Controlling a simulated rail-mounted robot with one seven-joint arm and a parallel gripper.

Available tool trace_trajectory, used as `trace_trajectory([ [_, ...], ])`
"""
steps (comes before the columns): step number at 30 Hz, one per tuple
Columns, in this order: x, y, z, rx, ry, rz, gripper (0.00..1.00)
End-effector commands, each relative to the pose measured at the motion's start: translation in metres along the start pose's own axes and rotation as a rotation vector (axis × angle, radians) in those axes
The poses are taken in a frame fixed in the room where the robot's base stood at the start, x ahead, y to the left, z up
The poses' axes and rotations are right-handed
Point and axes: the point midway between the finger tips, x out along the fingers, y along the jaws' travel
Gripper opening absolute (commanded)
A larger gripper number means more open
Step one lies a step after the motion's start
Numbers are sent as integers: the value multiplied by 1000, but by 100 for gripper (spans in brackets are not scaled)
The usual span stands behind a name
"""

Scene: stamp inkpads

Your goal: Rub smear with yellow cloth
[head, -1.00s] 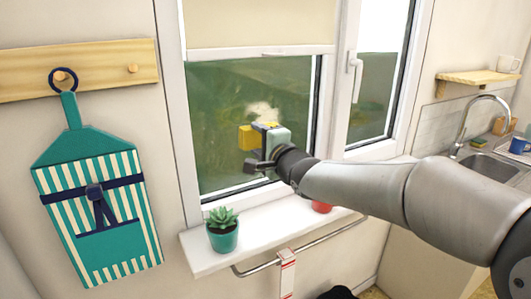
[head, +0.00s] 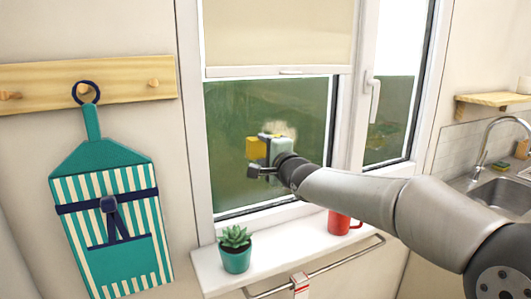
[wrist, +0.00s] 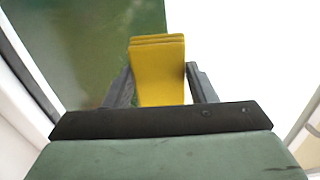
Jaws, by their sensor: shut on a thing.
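The smear (head: 284,130) is a pale beige patch on the green-looking window pane (head: 228,185). My gripper (head: 268,149) is in front of the pane, just below and left of the smear, and hides part of it. It is shut on the yellow cloth (head: 255,147), which sticks out to the left in the head view. In the wrist view the cloth (wrist: 158,70) is a folded yellow block between the two dark fingers. I cannot tell whether the cloth touches the glass. The smear cannot be made out clearly in the wrist view.
A potted succulent (head: 235,250) and a red mug (head: 340,221) stand on the white sill (head: 275,255) below my arm. A rail (head: 325,268) runs along its front. The blind (head: 275,40) covers the upper pane. A striped apron (head: 110,215) hangs at left.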

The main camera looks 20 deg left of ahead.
Motion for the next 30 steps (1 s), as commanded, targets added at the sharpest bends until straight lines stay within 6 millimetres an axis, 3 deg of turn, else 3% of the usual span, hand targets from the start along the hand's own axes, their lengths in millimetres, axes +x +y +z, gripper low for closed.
trace_trajectory([
  [30, 13, -1, 0, 1, 0, -1, 33],
])
